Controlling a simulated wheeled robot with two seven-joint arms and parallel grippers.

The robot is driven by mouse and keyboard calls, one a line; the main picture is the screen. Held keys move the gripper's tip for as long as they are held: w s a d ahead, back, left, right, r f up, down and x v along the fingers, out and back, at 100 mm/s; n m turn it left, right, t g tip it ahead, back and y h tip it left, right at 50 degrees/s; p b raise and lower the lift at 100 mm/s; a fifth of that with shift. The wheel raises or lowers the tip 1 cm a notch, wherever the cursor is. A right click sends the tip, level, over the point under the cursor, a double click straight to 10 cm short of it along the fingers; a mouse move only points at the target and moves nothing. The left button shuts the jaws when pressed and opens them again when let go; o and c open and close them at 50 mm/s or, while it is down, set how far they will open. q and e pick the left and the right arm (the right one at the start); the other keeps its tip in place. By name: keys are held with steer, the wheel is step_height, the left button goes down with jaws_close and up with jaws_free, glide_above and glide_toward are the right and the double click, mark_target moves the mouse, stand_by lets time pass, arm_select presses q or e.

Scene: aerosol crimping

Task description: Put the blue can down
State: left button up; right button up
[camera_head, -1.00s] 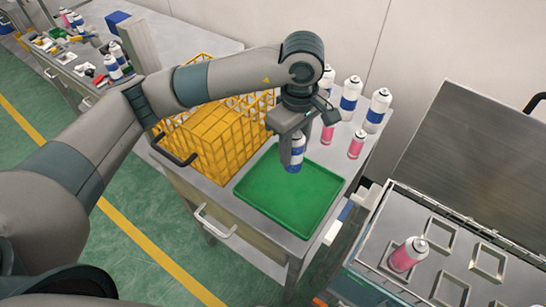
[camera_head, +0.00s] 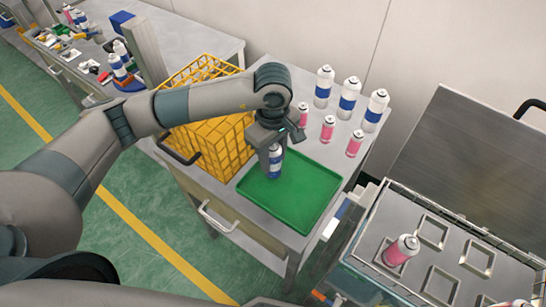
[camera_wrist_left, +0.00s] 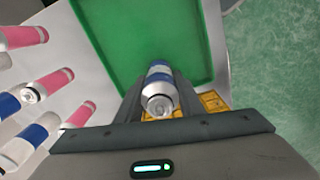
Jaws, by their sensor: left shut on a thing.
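The blue can (camera_head: 275,160), white with a blue band, is upright in my left gripper (camera_head: 272,155). In the head view it is over the upper left part of the green tray (camera_head: 318,178). Whether its base touches the tray I cannot tell. In the left wrist view the blue can (camera_wrist_left: 158,88) is between the two fingers of my left gripper (camera_wrist_left: 155,95), with the green tray (camera_wrist_left: 150,35) beneath. My right gripper is not in view.
Several blue-banded cans (camera_head: 348,95) and pink cans (camera_head: 328,128) stand behind the tray. A yellow crate (camera_head: 222,145) is at its left. A metal fixture with square recesses (camera_head: 432,232) holds a pink can (camera_head: 401,250) at the right. The tray's right half is clear.

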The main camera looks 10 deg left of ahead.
arm_select(q)
steer(key=shift+f, duration=0.85)
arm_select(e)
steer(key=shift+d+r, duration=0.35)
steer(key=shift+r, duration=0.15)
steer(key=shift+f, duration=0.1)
arm_select(q)
steer(key=shift+f, duration=0.15)
steer(key=o, duration=1.1)
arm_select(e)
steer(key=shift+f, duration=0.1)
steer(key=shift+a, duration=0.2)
